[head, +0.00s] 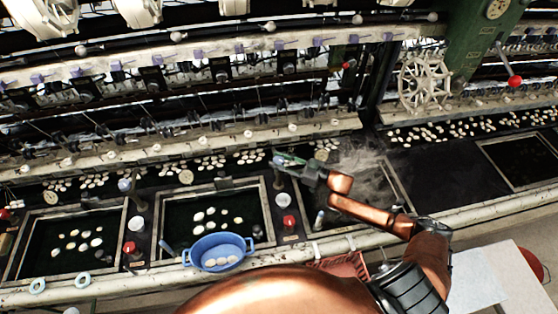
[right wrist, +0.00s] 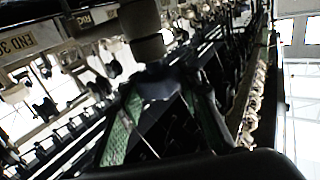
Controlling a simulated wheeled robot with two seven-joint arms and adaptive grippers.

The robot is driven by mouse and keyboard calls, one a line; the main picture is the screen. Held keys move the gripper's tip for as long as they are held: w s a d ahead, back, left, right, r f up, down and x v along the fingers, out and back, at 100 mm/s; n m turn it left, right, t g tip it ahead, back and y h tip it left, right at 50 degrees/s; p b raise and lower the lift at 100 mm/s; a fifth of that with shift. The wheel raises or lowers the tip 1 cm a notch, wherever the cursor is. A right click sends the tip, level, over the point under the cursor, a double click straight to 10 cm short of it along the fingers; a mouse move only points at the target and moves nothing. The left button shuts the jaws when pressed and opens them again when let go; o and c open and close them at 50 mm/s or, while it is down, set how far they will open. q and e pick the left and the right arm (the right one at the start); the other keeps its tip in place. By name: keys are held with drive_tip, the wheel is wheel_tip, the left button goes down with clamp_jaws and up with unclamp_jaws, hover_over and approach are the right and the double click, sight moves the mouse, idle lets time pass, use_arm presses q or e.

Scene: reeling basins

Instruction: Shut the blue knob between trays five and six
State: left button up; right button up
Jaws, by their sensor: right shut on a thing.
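The blue knob (head: 277,161) stands at the back of the basin bench, between two of the dark trays, mostly covered by my right gripper (head: 288,160). My right gripper reaches in from the right, with its green-padded fingers around the knob. In the right wrist view a blurred blue-grey knob top (right wrist: 158,88) shows between the two fingers (right wrist: 160,112). How far the knob is turned cannot be told. My left gripper is not in view.
A middle tray (head: 268,212) and a left tray (head: 122,232) hold pale cocoons. A blue basket (head: 218,251) sits on the front edge. Red knobs (head: 288,222) (head: 130,248) and another pale blue knob (head: 125,184) stand between trays. Steam rises over the tray under my right arm.

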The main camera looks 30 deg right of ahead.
drive_tip(key=shift+r+m+h+p, duration=0.1)
drive_tip(key=shift+m+h+p, duration=0.2)
drive_tip(key=shift+p, duration=0.3)
drive_tip(key=m+t+h+p, duration=0.3)
drive_tip(key=h+p, duration=0.1)
drive_tip(key=p, duration=0.1)
drive_tip(key=shift+r+m+h+p, duration=0.1)
drive_tip(key=shift+m+h+p, duration=0.2)
drive_tip(key=shift+h, duration=0.1)
drive_tip(key=m+h+p, duration=0.1)
drive_tip(key=h, duration=0.1)
drive_tip(key=shift+m+t+h, duration=0.4)
drive_tip(key=shift+f+m+h+p, duration=0.2)
drive_tip(key=shift+m+h+p, duration=0.6)
drive_tip(key=shift+h, duration=0.7)
drive_tip(key=o, duration=1.2)
drive_tip(key=s, duration=1.2)
